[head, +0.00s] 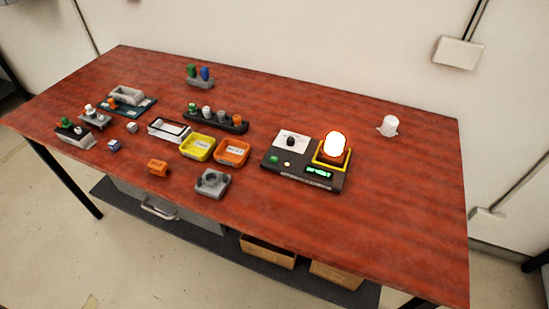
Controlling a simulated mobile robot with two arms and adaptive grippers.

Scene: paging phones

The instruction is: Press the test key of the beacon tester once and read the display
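The beacon tester (302,176) is a dark box on the right half of the red-brown table. On its top are a white dial plate with a black knob (290,141), a green key (273,158) and a small pale round button or lamp (287,164). A lit white-orange beacon (334,144) stands in a yellow-framed seat at its right. The display (319,172) glows green below the beacon; its text is too small to read surely. Neither of my grippers shows in the head view.
Left of the tester are a yellow tray (197,159), an orange tray (245,155) and a grey block (213,192). A dark rack (240,128) of knobs stands behind them. A white cap (388,127) sits at the back right. The table's right front is clear.

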